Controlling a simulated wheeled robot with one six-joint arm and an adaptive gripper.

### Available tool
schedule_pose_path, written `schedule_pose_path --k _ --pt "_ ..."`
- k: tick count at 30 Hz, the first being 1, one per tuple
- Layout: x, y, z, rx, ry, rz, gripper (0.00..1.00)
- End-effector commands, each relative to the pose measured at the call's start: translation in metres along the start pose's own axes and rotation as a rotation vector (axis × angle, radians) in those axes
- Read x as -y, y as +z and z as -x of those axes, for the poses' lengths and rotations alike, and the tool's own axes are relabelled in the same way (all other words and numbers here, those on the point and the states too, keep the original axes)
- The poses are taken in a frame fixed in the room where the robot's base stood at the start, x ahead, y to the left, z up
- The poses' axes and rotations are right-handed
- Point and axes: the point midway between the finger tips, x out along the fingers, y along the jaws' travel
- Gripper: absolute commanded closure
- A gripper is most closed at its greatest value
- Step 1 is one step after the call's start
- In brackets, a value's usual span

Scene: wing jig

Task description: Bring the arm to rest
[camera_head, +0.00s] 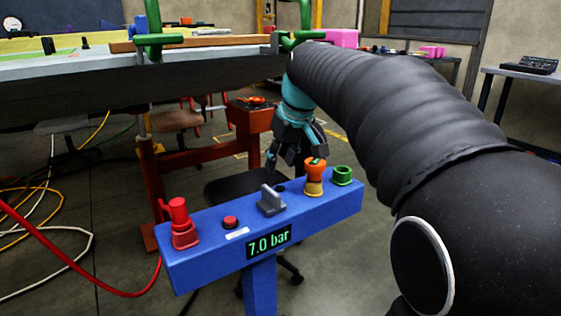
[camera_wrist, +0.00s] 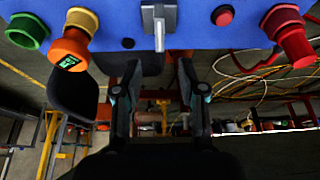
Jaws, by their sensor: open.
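My arm comes in from the right in the head view, in a black ribbed sleeve. My gripper (camera_head: 290,160) hangs down just behind the blue air panel (camera_head: 325,208). In the wrist view my gripper (camera_wrist: 157,88) is open, with its two dark fingers apart and nothing between them. The grey lever (camera_head: 271,200) stands on the panel's top. In the wrist view the lever (camera_wrist: 159,20) lies beyond the fingertips, apart from them as far as I can see.
The panel carries a red plug (camera_head: 181,222) with a red hose, a red button (camera_head: 230,222), an orange fitting (camera_head: 315,172), a green socket (camera_head: 342,175) and a "7.0 bar" display (camera_head: 269,242). The wing jig (camera_head: 120,85) with green clamps stands behind. Hoses lie on the left floor.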

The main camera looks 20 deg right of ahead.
Motion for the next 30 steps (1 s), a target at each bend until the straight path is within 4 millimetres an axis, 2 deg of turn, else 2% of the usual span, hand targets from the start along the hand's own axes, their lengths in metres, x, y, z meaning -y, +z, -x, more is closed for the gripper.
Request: schedule_pose_path --k 7,11,17,30 --pt "-0.003 -0.004 -0.001 -0.017 0.012 -0.057 0.59" --pt "-0.006 0.013 -0.028 0.011 0.026 -0.148 0.59" --pt "0.006 0.063 -0.047 0.037 0.056 -0.254 0.59" --pt "0.068 0.22 -0.058 0.007 0.127 -0.355 0.59"
